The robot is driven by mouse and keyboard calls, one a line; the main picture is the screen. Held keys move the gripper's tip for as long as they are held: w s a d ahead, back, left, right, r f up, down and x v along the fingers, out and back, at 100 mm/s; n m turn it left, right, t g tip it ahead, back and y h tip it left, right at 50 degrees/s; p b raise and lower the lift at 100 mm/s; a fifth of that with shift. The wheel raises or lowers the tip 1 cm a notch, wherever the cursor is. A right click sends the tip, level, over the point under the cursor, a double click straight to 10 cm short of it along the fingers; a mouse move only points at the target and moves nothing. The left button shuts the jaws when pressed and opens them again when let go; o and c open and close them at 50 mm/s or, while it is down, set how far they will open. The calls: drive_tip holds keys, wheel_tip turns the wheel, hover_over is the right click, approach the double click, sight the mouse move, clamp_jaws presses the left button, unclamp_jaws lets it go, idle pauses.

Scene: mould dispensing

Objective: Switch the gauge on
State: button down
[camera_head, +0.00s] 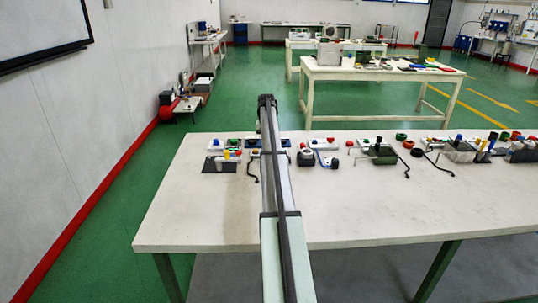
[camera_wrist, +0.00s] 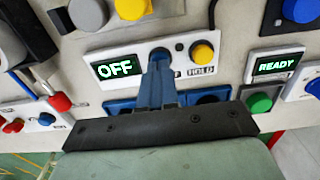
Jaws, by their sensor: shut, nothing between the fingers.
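The gauge is a white panel (camera_wrist: 137,54) in the wrist view. Its display (camera_wrist: 118,68) reads OFF in bright letters. A yellow button (camera_wrist: 202,53) sits at its right, beside a HOLD label. My gripper (camera_wrist: 159,58) is shut and empty, its blue fingers pointing at the middle of the panel. The fingertips cover the part of the panel between the display and the HOLD label, so any control there is mostly hidden. I cannot tell whether they touch it. In the head view my gripper (camera_head: 267,101) is small and seen from behind, over the devices on the table.
A second panel with a READY display (camera_wrist: 276,65) and a green button (camera_wrist: 258,103) is at right. A red knob (camera_wrist: 60,103) is at left. A dark cable crosses above the HOLD button. Several other devices line the table (camera_head: 200,215); its front part is bare.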

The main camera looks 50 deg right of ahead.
drive_tip(key=shift+f, duration=0.6)
wheel_tip(320, 180, up, 11)
idle(1.7)
idle(0.7)
